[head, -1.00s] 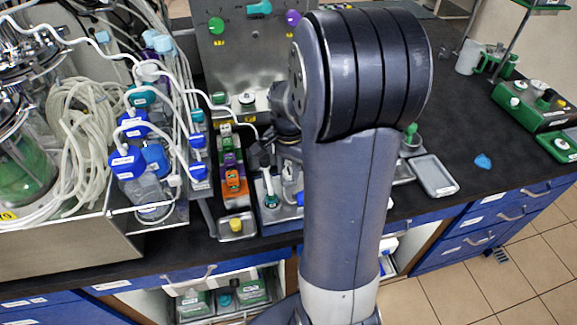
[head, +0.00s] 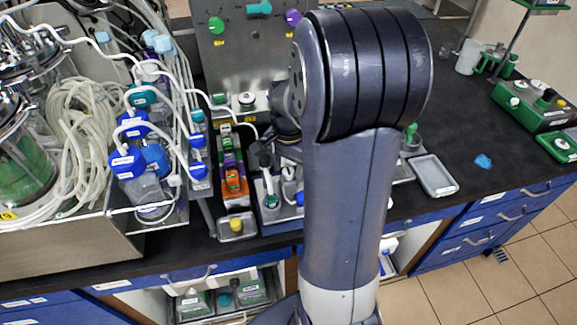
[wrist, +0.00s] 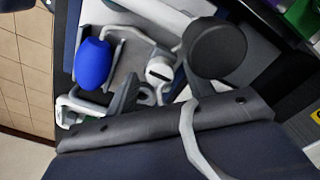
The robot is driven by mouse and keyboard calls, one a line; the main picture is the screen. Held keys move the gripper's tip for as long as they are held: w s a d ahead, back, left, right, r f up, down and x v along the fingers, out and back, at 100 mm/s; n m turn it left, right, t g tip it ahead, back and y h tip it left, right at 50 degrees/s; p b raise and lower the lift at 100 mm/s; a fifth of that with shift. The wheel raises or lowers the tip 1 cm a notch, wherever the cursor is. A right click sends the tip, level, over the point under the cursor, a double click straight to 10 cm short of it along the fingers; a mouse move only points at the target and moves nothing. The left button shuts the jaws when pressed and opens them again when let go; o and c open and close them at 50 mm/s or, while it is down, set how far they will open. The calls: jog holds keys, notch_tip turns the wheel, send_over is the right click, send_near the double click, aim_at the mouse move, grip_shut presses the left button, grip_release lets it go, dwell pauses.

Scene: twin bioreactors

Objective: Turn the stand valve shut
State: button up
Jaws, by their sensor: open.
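My gripper (wrist: 160,92) shows in the wrist view as grey fingers in front of a dark body, open, with nothing clearly between them. Beyond the fingertips is a small white round part with a dark slot (wrist: 160,71), close to them but not visibly gripped. A dark round knob (wrist: 216,48) is at its right and a blue oval part (wrist: 93,63) at its left. I cannot tell for sure which of these is the stand valve, nor its setting.
A steel panel with green (head: 216,25), teal (head: 259,8) and purple (head: 293,18) knobs stands behind my arm. Blue-capped bottles (head: 128,163) and coiled tubing (head: 85,130) crowd the left.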

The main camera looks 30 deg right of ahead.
aim_at(289, 171)
notch_tip(289, 171, up, 11)
jog(key=shift+f, duration=0.15)
dwell(0.4)
notch_tip(289, 171, down, 11)
jog(key=shift+r, duration=0.1)
dwell(0.5)
dwell(0.4)
